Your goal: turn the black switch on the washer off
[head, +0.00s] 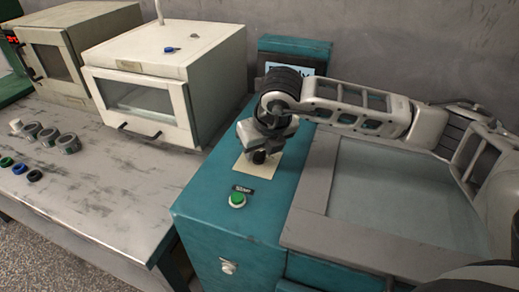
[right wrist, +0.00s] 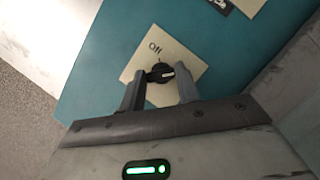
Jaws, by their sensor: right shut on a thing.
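The black switch (right wrist: 160,73) sits on a cream plate on the teal washer, with "Off" printed beside it on the plate. In the head view the switch (head: 259,157) shows just below my right gripper (head: 262,150), and the plate (head: 243,170) is partly covered. In the right wrist view my right gripper (right wrist: 160,90) has a finger on each side of the switch and is shut on it. A pale pointer mark shows on the knob; its exact setting is hard to tell. The washer (head: 215,215) stands in the middle. My left gripper is not in view.
A green button (head: 237,200) with a dark label is in front of the switch plate. A white oven (head: 165,85) stands left on a metal table (head: 110,200) with several small parts. A framed basin lid (head: 390,200) lies right, under my right arm.

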